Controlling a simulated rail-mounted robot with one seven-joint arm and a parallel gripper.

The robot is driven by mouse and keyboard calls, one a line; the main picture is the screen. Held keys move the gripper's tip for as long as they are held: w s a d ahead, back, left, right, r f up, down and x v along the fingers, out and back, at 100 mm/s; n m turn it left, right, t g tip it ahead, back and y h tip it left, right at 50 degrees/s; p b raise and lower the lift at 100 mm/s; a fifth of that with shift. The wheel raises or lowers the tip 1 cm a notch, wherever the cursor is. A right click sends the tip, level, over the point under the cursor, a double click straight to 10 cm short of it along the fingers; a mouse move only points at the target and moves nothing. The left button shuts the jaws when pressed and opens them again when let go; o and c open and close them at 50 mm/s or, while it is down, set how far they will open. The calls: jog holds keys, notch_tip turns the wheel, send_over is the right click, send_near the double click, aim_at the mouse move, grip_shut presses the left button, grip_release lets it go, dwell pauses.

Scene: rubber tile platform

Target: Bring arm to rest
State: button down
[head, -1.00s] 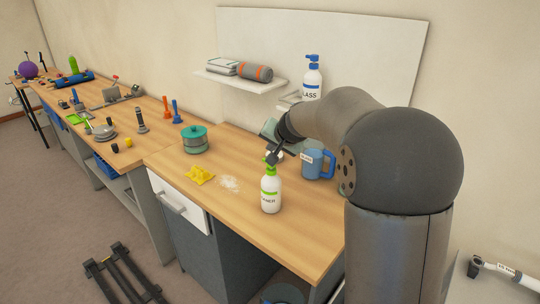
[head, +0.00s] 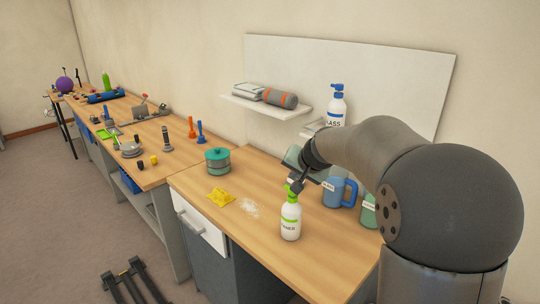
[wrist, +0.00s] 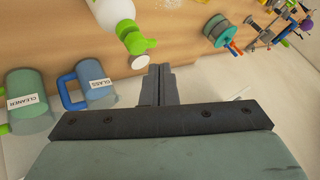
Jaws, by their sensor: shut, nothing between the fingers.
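My gripper (head: 298,184) is shut and empty. It points down over the workbench, close behind the top of a white spray bottle with a green head (head: 290,220); in the head view they overlap, so I cannot tell the gap. In the wrist view the closed fingers (wrist: 158,72) show nothing between them, and the white bottle (wrist: 112,12) lies apart from them at upper left. My arm reaches in from the right and bends down over the bench.
A blue mug (head: 337,194) and a green mug (head: 369,210) stand right of my gripper. A yellow cloth (head: 220,200), white powder (head: 249,208) and a teal-lidded pot (head: 218,162) lie to the left. A shelf (head: 265,106) hangs on the wall behind.

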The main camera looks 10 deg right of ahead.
jog(key=s+f+n+g+h, duration=0.1)
jog(key=s+f+n+g, duration=0.1)
jog(key=s, duration=1)
jog(key=s+f+n+g, duration=0.1)
jog(key=s+f+g, duration=0.2)
jog(key=s, duration=1)
jog(key=s+f+n+g+h, duration=0.1)
jog(key=s+f, duration=0.4)
jog(key=s, duration=0.7)
jog(key=shift+s+f+n+g+h, duration=0.3)
jog(key=shift+s+f+n+g, duration=0.05)
jog(key=shift+n+g, duration=0.5)
